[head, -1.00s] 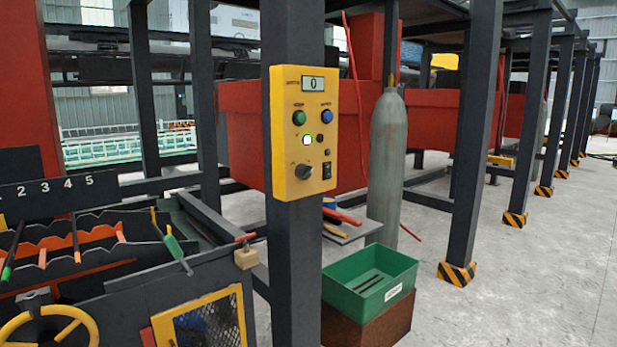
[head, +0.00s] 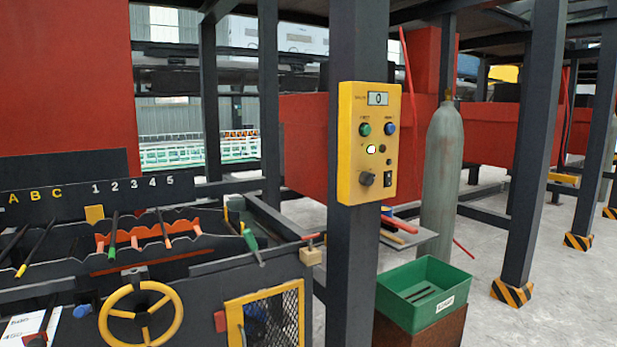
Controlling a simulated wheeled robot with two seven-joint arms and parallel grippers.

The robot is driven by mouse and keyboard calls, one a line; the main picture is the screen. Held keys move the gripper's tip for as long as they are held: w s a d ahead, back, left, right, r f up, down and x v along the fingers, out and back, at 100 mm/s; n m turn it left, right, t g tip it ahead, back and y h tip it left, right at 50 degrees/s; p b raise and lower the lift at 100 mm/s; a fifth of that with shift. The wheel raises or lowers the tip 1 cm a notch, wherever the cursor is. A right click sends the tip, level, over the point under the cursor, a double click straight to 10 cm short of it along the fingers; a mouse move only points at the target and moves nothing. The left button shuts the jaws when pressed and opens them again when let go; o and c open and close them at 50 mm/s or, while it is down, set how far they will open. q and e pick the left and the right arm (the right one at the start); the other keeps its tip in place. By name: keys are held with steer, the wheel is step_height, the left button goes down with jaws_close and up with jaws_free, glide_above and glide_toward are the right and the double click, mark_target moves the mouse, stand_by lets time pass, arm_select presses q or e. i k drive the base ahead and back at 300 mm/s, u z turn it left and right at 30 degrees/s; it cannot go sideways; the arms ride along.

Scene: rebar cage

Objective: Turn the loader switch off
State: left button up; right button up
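A yellow control box (head: 369,143) is fixed to a dark upright post in the head view, right of the middle. It has a small display reading 0 at its top, a green button (head: 364,129) and a blue button (head: 390,128). Below these are a lit whitish-green lamp (head: 371,149), a dark round knob (head: 367,179) and a small black rocker switch (head: 388,181). The labels are too small to read, so I cannot tell which control is the loader switch. Neither of my grippers is in view.
A machine with a yellow handwheel (head: 141,313), levers and a yellow-framed mesh door (head: 264,318) stands at the left. A grey gas cylinder (head: 440,180) and a green bin (head: 425,291) stand right of the post. Open concrete floor lies at the far right.

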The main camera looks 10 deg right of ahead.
mark_target(366, 179)
steer(key=u, duration=0.3)
steer(key=i, duration=0.9)
steer(key=z, duration=0.25)
